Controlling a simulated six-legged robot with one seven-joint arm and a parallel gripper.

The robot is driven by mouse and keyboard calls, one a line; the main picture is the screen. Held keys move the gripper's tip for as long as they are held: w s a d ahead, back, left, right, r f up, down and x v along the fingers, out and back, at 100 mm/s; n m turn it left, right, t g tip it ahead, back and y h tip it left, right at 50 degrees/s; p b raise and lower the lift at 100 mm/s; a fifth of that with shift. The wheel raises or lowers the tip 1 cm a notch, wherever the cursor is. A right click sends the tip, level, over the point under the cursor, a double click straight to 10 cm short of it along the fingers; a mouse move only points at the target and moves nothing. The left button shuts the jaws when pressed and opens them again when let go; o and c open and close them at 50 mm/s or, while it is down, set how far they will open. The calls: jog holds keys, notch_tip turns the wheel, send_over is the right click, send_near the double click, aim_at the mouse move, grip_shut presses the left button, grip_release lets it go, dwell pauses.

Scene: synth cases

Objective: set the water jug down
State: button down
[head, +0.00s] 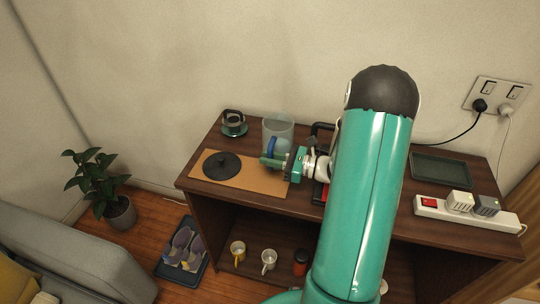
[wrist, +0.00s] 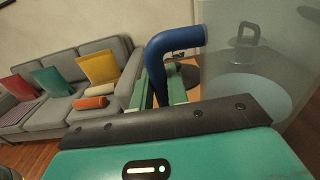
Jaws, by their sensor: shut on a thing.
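The water jug (head: 278,131) is clear and bluish with a blue handle (head: 272,147). It looks upright at the back of the dark wooden cabinet top (head: 205,142). I cannot tell whether its base touches the top or hangs just above it. My gripper (head: 274,161) is shut on the handle, in front of the jug. In the wrist view the blue handle (wrist: 176,40) rises between my green fingers (wrist: 163,88), and the clear jug wall (wrist: 222,72) fills the right side. My gripper hides the jug's lower part in the head view.
A tan mat (head: 262,184) bearing a black disc (head: 222,166) lies front left of the jug. My arm partly hides a black and red object (head: 318,190). A tray (head: 440,168) and power strip (head: 438,214) lie right.

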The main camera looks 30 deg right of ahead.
jog(key=shift+f, duration=0.65)
dwell(0.5)
jog(key=c, duration=1.3)
grip_release()
jog(key=shift+f, duration=0.1)
jog(key=v, duration=1.3)
jog(key=shift+s+d, duration=0.25)
jog(key=shift+d, duration=0.1)
